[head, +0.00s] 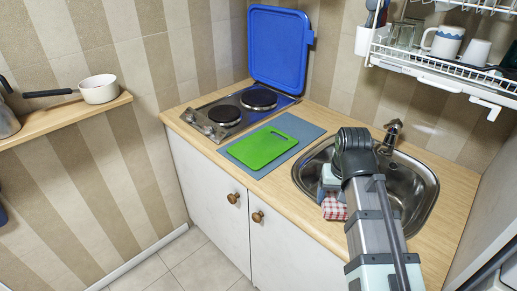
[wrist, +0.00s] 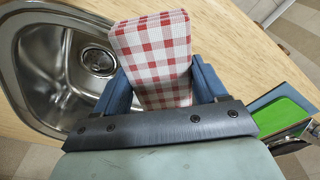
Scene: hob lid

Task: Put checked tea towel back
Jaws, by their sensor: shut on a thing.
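The folded red-and-white checked tea towel (head: 334,207) is in my gripper at the front-left rim of the sink. It fills the upper middle of the wrist view (wrist: 152,50). My gripper (wrist: 162,88) is shut on it, with a blue finger on each side. In the head view my gripper (head: 329,182) is partly hidden behind my own arm. The towel is clear of the fingers at its far end. I cannot tell whether its lower edge touches the worktop.
The steel sink (head: 424,188) and tap (head: 391,136) are beside my arm. A green cutting board (head: 262,147) lies on a blue-grey mat (head: 303,128) left of the sink. The hob (head: 212,121) has its blue lid (head: 281,48) raised. A dish rack (head: 447,67) hangs above right.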

